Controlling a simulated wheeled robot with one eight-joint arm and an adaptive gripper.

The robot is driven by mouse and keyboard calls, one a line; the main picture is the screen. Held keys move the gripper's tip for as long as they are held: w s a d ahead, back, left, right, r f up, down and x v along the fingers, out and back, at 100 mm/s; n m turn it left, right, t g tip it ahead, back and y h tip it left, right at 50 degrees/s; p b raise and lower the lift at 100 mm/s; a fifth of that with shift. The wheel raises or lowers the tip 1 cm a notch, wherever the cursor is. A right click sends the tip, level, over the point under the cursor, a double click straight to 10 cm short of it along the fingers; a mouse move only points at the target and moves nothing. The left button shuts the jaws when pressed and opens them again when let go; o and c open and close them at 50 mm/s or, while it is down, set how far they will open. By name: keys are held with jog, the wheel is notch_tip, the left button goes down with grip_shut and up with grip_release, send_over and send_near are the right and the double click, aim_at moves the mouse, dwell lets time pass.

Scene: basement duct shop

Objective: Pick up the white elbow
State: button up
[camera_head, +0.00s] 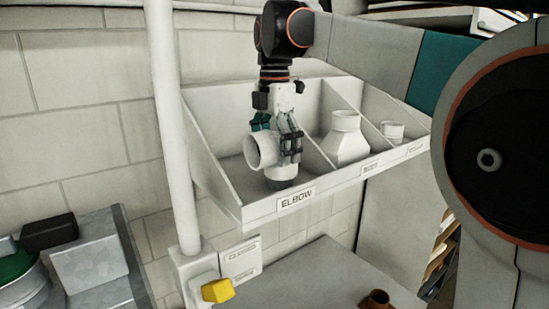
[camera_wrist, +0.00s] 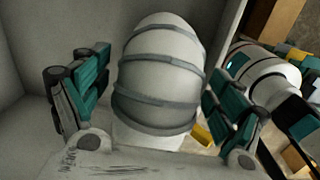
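The white elbow (camera_head: 262,151) is in the left compartment of a white sloped bin (camera_head: 235,210), above the label reading ELBOW. One round open end faces left in the head view, and a dark end shows beneath it. My gripper (camera_head: 277,138) points down over it from above. In the wrist view the elbow (camera_wrist: 158,75) shows as a white ribbed body with grey bands, between the two teal-padded fingers of my gripper (camera_wrist: 160,82). A narrow gap shows on the left side; the right finger is very close to it, and contact cannot be told. The fingers are apart.
Bin dividers separate a white reducer-shaped fitting (camera_head: 345,138) and a small white cap (camera_head: 392,130) to the right. A white vertical pipe (camera_head: 172,130) stands left of the bin.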

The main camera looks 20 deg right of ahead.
jog(key=c, duration=1.1)
jog(key=shift+o, duration=0.2)
jog(key=shift+r, duration=0.1)
